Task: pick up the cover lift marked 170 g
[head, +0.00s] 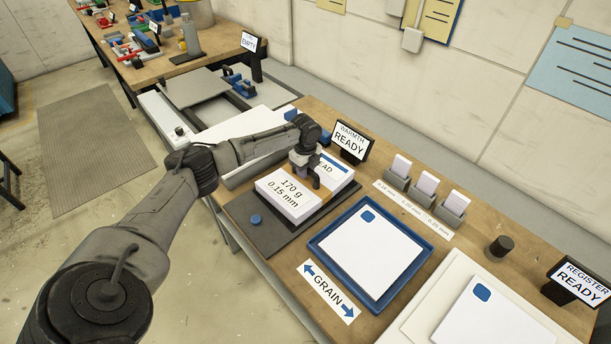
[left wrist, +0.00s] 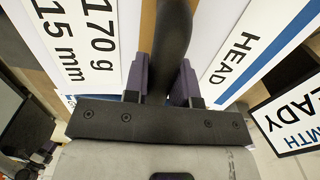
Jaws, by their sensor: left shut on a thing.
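The cover lift (head: 290,193) is a thick white stack marked "170 g 0.15 mm", with a blue stripe and the word HEAD at its far end. It sits at or just over a dark grey board (head: 256,236). My left gripper (head: 306,174) reaches down at the middle of the stack. In the left wrist view its purple fingers (left wrist: 162,82) are shut on a dark upright bar (left wrist: 173,35), between the 170 g print and the HEAD print. Whether the stack touches the board I cannot tell. My right gripper is not in view.
A blue-rimmed tray (head: 318,246) with a white sheet lies to the right. A WARMTH READY sign (head: 350,141) stands close behind the stack. Small card holders (head: 424,190), a dark cylinder (head: 501,247) and a REGISTER READY sign (head: 580,282) are further right.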

